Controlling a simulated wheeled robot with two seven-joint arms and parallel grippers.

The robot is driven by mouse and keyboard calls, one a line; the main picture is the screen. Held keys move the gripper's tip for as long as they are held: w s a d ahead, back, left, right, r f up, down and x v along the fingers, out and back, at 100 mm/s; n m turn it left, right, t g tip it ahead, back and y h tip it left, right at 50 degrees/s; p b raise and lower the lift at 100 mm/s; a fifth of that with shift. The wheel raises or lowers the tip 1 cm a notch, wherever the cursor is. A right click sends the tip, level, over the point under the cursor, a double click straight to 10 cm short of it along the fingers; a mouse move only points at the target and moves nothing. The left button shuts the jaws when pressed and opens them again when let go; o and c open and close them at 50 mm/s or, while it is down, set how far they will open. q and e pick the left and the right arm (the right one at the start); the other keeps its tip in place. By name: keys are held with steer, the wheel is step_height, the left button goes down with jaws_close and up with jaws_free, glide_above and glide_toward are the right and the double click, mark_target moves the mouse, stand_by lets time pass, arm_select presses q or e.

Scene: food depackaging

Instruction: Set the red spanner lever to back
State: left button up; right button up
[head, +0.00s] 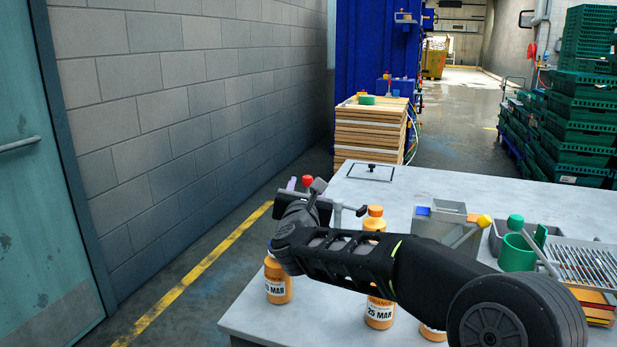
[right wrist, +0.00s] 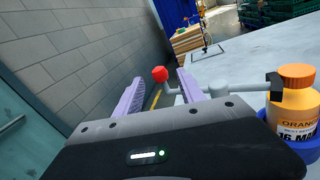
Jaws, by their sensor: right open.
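The red spanner lever shows as a red ball knob (head: 308,181) at the table's far left edge. It also shows in the right wrist view as a red ball (right wrist: 160,74) on a short grey stem, joined to a grey horizontal bar (right wrist: 232,88). My right gripper (head: 296,185) is open, with its purple fingers pointing away from me. In the right wrist view the knob appears between the two fingers of the right gripper (right wrist: 158,92), near their tips. I cannot tell whether either finger touches it. My left gripper is not in view.
Orange bottles (head: 278,283) with date labels stand on the grey table (head: 400,190), one close to the right gripper's right side (right wrist: 292,110). A grey box, a green mug (head: 517,252) and a wire rack (head: 590,264) are at right. A block wall (head: 180,100) is at left.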

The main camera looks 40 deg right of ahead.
mark_target(308, 176)
steer(key=p+x, duration=0.1)
steer(key=x, duration=0.6)
steer(key=shift+w+d+p, duration=0.2)
steer(key=shift+w+p, duration=0.05)
steer(key=shift+p, duration=0.15)
jaws_close()
stand_by(1.0)
